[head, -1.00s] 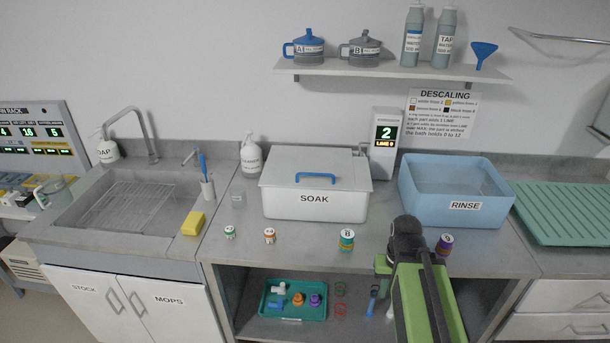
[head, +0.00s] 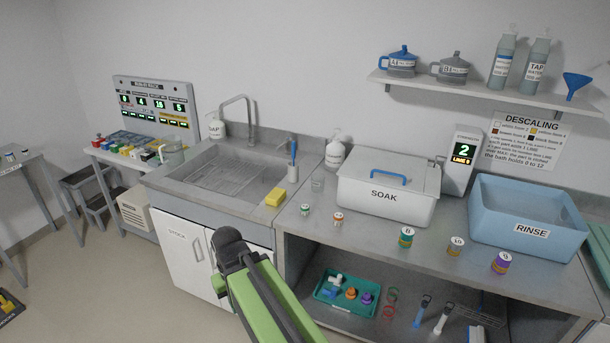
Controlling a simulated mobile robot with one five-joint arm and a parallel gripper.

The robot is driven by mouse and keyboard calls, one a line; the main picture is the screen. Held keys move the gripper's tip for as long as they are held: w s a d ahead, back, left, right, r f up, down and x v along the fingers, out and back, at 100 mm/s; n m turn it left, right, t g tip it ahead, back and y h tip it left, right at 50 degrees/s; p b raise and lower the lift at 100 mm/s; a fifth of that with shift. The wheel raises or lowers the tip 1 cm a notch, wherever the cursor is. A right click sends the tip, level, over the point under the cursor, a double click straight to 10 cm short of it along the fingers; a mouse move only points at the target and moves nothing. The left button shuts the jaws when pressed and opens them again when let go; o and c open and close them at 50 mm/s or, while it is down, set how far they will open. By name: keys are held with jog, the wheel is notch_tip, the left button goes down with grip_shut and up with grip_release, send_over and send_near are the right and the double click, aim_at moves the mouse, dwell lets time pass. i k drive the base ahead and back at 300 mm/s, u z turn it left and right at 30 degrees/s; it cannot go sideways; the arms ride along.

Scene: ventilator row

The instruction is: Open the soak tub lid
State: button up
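The soak tub (head: 385,204) is a white box labelled SOAK on the steel counter, in the right half of the head view. Its pale grey lid (head: 372,167) lies flat and closed on top. A blue handle (head: 390,178) stands up from the lid. My green and black arm reaches up from the bottom edge, in front of the sink cabinet, left of the tub and well apart from it.
A blue rinse tub (head: 530,222) stands right of the soak tub, with a strength display (head: 463,160) behind. Small jars, such as the green-capped one (head: 406,237), line the counter's front. The floor at left is mostly clear.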

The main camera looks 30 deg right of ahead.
aim_at(408, 173)
jog(key=u, duration=0.6)
jog(key=k, duration=1.1)
jog(key=z, duration=0.6)
jog(key=i, duration=1)
jog(key=u, duration=0.1)
